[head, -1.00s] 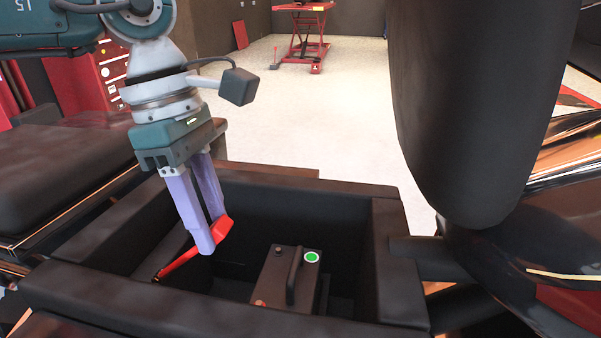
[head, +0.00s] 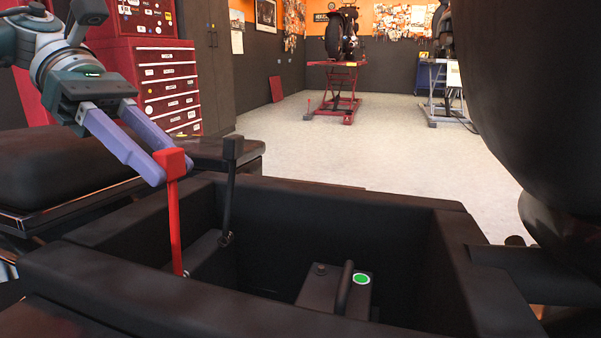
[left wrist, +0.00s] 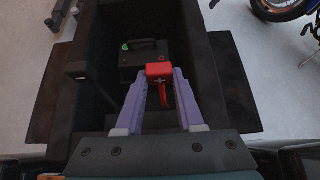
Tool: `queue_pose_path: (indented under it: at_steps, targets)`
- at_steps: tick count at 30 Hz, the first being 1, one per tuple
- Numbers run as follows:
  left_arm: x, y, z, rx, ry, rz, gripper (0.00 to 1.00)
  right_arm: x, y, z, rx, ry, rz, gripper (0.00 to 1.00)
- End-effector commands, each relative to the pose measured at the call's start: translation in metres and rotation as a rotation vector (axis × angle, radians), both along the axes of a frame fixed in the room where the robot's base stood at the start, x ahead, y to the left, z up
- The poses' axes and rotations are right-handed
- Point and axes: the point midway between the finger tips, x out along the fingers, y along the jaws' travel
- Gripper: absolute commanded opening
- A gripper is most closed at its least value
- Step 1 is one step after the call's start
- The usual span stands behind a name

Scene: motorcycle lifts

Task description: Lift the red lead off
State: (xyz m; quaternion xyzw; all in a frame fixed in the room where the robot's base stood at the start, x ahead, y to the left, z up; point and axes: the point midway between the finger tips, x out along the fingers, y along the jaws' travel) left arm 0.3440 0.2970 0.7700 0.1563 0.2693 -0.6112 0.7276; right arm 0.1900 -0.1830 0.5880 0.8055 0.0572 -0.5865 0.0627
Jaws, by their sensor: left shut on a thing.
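The red lead (head: 174,220) stands nearly upright at the left side of the open black compartment (head: 450,270), its square red head on top. Its lower end meets a dark block inside; I cannot tell whether it is still attached. My left gripper (head: 163,166) is shut on the red head, coming in from the upper left. In the left wrist view the red head (left wrist: 159,71) sits between the two purple fingertips. A black lead (head: 230,185) stands upright just to the right, apart from the gripper. My right gripper is not in view.
A black box with a handle and green round mark (head: 362,279) sits in the compartment. A large dark rounded body (head: 530,90) hangs close on the right. A black seat (head: 60,170) lies left. A red tool cabinet (head: 160,80) and red lift (head: 340,95) stand behind, with open floor between.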

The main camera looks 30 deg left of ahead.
Motion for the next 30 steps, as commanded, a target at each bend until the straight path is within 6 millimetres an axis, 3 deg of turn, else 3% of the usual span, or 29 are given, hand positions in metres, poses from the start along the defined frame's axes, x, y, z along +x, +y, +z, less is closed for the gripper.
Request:
queue_pose_path:
  at_steps: [18,19,26,30]
  targets:
    - [0.0001,0.0008,-0.0009,-0.039,-0.004,0.001,0.00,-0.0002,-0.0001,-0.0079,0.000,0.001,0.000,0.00]
    - [0.0001,0.0008,-0.0009,-0.039,-0.004,0.001,0.40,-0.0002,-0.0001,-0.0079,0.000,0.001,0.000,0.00]
    - [0.0000,0.0008,-0.0009,-0.038,-0.005,0.001,0.66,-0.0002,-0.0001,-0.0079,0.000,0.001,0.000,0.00]
    - [0.0001,0.0009,-0.0009,-0.038,-0.005,0.001,0.68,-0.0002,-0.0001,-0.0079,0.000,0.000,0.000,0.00]
